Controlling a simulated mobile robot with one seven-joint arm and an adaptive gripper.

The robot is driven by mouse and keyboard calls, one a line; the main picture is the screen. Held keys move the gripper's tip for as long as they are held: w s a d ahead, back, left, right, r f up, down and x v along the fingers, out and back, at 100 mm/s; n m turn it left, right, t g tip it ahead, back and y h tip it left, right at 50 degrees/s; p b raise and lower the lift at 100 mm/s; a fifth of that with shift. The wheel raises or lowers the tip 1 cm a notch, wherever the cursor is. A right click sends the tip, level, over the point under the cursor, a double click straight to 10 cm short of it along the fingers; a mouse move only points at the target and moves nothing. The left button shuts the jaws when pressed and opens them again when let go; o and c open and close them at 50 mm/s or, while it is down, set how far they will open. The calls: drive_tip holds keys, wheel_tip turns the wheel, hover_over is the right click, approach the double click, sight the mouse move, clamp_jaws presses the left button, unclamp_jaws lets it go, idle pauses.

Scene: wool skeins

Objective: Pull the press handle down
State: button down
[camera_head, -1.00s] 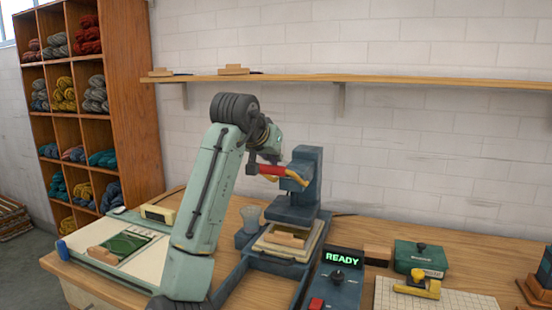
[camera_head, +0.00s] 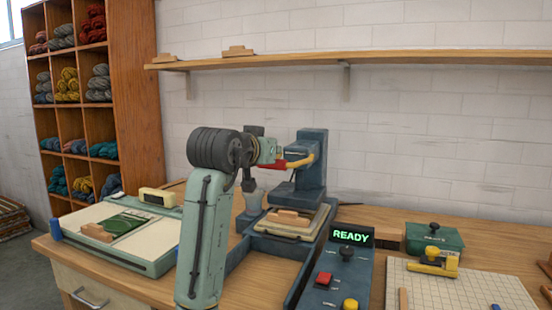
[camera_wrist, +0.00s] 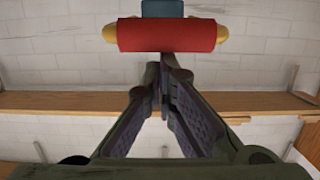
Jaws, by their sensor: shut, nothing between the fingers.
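The press (camera_head: 312,170) is a dark blue upright frame on the bench. Its handle is a red grip (camera_head: 297,163) on yellow side arms, sticking out to the left near the press top. My gripper (camera_head: 283,150) is left of the press, close to the handle; its fingertips are small and partly hidden in the head view. In the wrist view my gripper (camera_wrist: 163,75) is shut and empty. The red grip (camera_wrist: 170,35) crosses just beyond the fingertips, outside the jaws. I cannot tell whether they touch it.
A control box with a READY display (camera_head: 351,236) stands right of the press. A wooden block lies on the press bed (camera_head: 285,230). A white-topped tray (camera_head: 165,240) is at left; a wall shelf (camera_head: 400,58) runs above.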

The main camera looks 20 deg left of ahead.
wheel_tip(320, 180, down, 8)
drive_tip(key=t+b, duration=0.3)
drive_tip(key=b, duration=0.3)
drive_tip(key=shift+s+r, duration=0.25)
drive_tip(key=shift+s, duration=0.15)
drive_tip(key=shift+r, duration=0.15)
wheel_tip(320, 180, up, 4)
drive_tip(key=p, duration=0.4)
drive_tip(key=shift+w+d+r, duration=0.1)
drive_tip(key=shift+w+r, duration=0.05)
drive_tip(key=shift+r, duration=0.05)
drive_tip(key=s+f+b, duration=0.2)
drive_tip(key=s+f, duration=0.1)
drive_tip(key=s, duration=0.6)
drive_tip(key=shift+s+a+f, duration=0.2)
drive_tip(key=shift+s+a, duration=0.05)
drive_tip(key=shift+s, duration=0.15)
